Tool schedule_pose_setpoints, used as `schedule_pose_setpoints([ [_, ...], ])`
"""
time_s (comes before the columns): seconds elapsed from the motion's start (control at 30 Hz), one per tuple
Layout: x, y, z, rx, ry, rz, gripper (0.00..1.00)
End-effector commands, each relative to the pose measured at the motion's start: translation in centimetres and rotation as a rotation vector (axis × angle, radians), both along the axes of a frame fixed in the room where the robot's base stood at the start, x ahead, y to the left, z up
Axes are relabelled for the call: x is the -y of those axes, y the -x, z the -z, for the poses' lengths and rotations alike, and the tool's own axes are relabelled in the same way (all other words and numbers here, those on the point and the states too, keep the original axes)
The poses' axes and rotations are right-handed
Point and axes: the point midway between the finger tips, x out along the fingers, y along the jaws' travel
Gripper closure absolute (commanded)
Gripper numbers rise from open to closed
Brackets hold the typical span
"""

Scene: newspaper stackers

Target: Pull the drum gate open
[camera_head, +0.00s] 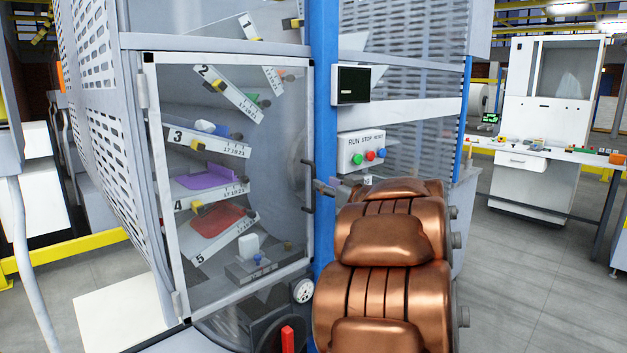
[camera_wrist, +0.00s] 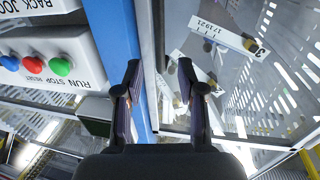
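The drum gate is a clear panel in a light metal frame (camera_head: 230,57), in the middle left of the head view. Its hinges are on the left edge, and its right edge lies along the blue post (camera_head: 324,80), so it looks shut. A dark handle (camera_head: 307,209) is on its right edge. My gripper (camera_head: 318,187) is at handle height there, mostly hidden behind my copper arm. In the wrist view, which looks upside down, my gripper (camera_wrist: 160,85) has its fingers apart, with the post and gate edge between or behind them. Contact with the handle cannot be told.
Numbered drum pockets with coloured pieces show behind the gate. A RUN/STOP/RESET button box (camera_head: 362,151) and a dark screen (camera_head: 353,84) are close to the right of the post. A red lever (camera_head: 287,340) stands below. Open floor (camera_head: 515,280) lies to the right.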

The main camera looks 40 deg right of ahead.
Motion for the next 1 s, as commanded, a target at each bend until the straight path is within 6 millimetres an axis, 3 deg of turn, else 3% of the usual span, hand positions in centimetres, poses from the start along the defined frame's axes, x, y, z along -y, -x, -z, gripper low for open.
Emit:
schedule_pose_setpoints([
  [0.3, 0.8, -4.3, 0.0, 0.0, -0.001, -0.001, 0.61],
  [0.5, 1.4, -6.1, 0.1, -0.002, -0.001, 0.001, 0.61],
  [0.93, 1.5, -6.8, 0.1, -0.002, -0.001, 0.003, 0.61],
  [1.0, 1.5, -6.8, 0.1, -0.002, -0.001, 0.003, 0.68],
])
